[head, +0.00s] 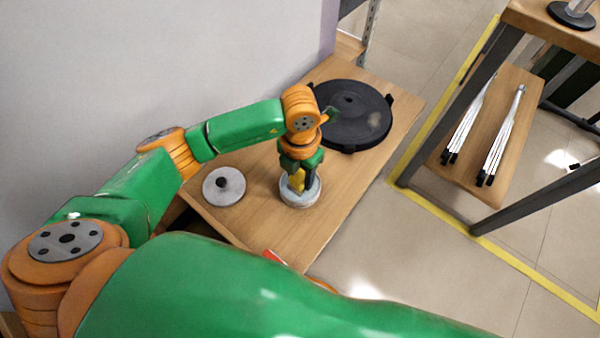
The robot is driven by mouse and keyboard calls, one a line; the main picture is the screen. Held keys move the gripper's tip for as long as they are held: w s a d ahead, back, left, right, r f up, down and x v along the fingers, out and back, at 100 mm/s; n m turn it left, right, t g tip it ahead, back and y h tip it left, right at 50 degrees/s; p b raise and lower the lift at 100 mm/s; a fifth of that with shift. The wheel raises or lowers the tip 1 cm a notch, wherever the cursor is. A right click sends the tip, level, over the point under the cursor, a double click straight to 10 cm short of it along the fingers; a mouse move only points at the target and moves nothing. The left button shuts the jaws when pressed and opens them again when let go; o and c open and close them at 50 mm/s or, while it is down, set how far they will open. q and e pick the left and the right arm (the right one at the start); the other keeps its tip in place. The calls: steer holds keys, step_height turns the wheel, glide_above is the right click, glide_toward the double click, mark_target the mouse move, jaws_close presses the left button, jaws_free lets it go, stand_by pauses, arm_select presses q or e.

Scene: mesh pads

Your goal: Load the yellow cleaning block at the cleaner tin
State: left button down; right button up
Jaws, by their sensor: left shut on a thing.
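My left gripper (299,181) points down over the cleaner tin (301,201) and is shut on the yellow cleaning block (297,183). The tin is a low, round, grey-white container on the wooden table. The block is at or just inside the tin's opening; I cannot tell whether it touches the contents. The gripper fingers hide part of the block and the tin's inside. My right gripper is not in view.
A round grey disc with a dark knob (223,186) lies left of the tin. A large black round plate (345,128) sits behind on the table (262,225). A red object (276,257) shows at the near edge. A wooden shelf bench (479,150) stands right.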

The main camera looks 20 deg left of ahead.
mark_target(300, 174)
arm_select(q)
step_height(300, 174, up, 7)
steer(key=p, duration=0.6)
steer(key=shift+r, duration=0.1)
stand_by(0.5)
